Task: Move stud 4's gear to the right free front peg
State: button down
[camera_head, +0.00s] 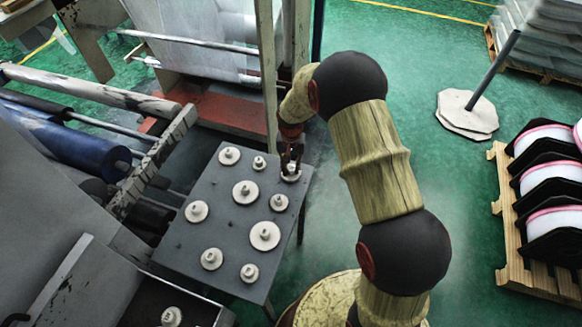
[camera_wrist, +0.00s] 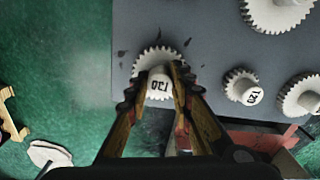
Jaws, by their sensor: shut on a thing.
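My gripper (camera_head: 291,168) is at the far right corner of the dark grey table (camera_head: 222,228). It is shut on the hub of a white toothed gear (camera_wrist: 146,59), which also shows in the head view (camera_head: 291,177). The hub bears a number that looks like 130, upside down in the wrist view. The gear is over the table top near its edge; I cannot tell whether it rests there or is slightly raised. No stud numbers are readable, and the free front pegs are not clearly visible.
Several other white gears stand on the table, including a small one (camera_head: 279,202) and a large one (camera_head: 265,236) near mine. A smaller gear (camera_wrist: 241,86) is close by in the wrist view. An upright post (camera_head: 268,75) rises behind the table. Green floor lies to the right.

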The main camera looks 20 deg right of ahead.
jog(key=shift+f, duration=0.4)
jog(key=c, duration=1.5)
grip_release()
notch_tip(320, 180, up, 12)
